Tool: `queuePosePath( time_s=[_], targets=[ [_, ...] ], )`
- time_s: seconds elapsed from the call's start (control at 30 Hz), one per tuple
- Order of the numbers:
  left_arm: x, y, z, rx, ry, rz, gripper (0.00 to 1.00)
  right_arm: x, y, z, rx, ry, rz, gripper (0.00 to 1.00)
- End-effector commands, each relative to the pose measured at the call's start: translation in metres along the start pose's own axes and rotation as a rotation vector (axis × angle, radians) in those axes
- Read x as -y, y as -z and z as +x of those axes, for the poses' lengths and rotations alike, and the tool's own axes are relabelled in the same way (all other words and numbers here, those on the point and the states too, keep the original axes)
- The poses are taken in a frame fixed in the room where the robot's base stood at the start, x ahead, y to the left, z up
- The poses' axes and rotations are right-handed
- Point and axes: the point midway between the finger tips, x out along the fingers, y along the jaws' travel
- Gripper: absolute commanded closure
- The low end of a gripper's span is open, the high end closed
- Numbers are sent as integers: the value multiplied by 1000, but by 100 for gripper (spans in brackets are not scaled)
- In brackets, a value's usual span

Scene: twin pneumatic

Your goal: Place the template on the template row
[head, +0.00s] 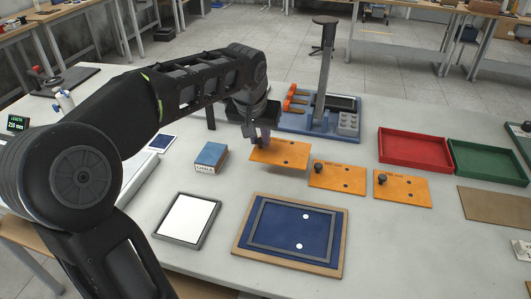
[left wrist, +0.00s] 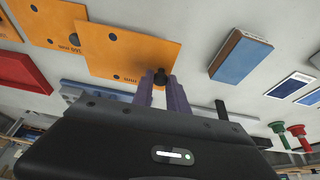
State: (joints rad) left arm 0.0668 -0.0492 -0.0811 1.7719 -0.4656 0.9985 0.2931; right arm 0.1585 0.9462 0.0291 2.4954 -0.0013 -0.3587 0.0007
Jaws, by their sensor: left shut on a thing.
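My left gripper (head: 262,137) is shut on the black knob of an orange template (head: 284,153), a flat plate with dark holes. A shadow lies under its near edge, so it seems slightly above the table; the height is hard to tell. In the left wrist view, the purple fingers (left wrist: 165,92) are at the knob (left wrist: 160,77) of this template (left wrist: 125,52). Two more orange templates with black knobs, a middle one (head: 335,180) and a right one (head: 405,192), lie to its right in a row. My right gripper is not in view.
A blue fixture (head: 292,125) with a post stands behind the template. A blue box (head: 210,158) is to its left. A framed blue board (head: 240,240) and a white panel (head: 186,219) lie in front. Red (head: 415,165) and green (head: 490,178) trays are right.

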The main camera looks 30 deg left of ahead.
Motion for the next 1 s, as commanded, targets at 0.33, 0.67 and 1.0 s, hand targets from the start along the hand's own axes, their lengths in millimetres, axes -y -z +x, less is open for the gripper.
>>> queuePosePath(
  time_s=[0.33,0.67,1.0],
  targets=[
    [0,-3,9,-2,0,0,100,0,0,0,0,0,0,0],
    [0,-17,40,2,-1,1,100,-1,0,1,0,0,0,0],
    [0,-18,45,-1,-1,1,100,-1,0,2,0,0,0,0]
  ],
)
